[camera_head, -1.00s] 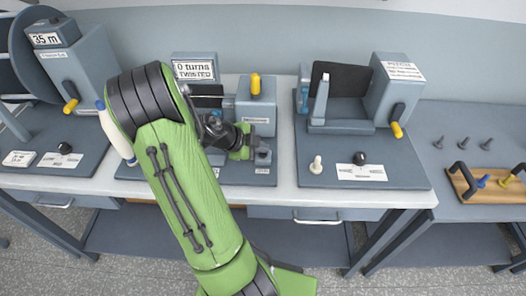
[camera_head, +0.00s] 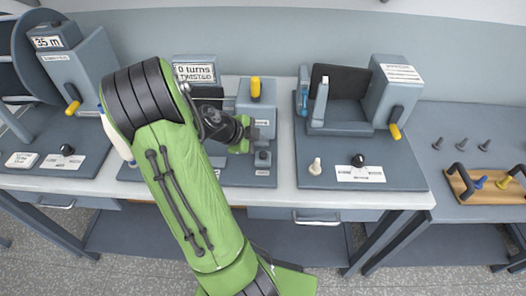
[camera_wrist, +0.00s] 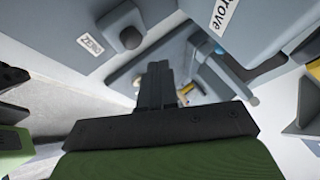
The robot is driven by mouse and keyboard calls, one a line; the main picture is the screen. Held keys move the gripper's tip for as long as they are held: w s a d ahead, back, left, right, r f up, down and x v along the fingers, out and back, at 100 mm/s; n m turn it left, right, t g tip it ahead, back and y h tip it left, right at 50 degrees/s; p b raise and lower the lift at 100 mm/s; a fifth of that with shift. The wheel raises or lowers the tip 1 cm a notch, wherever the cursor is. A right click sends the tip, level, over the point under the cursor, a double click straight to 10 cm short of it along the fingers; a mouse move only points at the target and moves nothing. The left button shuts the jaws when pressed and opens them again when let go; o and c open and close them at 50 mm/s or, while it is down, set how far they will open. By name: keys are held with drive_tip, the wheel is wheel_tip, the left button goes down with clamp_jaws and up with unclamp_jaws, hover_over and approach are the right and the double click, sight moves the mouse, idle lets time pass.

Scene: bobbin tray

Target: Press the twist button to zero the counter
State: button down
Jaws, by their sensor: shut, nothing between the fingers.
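The twist machine's counter display (camera_head: 195,73) reads "0 turns TWISTED". A small block with a dark round button (camera_head: 263,155) stands at the front of that machine. In the wrist view, a dark button (camera_wrist: 130,37) sits on a grey block beside a label that seems to read "ZERO" (camera_wrist: 89,43). My gripper (camera_head: 252,131) is shut and empty, just behind and above the button block in the head view. In the wrist view its closed fingers (camera_wrist: 157,68) point to the right of the button, apart from it. My arm hides part of the machine.
A yellow-topped grey post (camera_head: 255,88) stands close behind my gripper. A length machine (camera_head: 78,70) reading "35 m" is at left. Another machine with a yellow-handled crank (camera_head: 396,131) is at right. A wooden tray (camera_head: 462,190) lies far right.

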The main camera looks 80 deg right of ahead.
sight(261, 156)
drive_tip(key=shift+r+p, duration=0.65)
drive_tip(key=shift+r, duration=1)
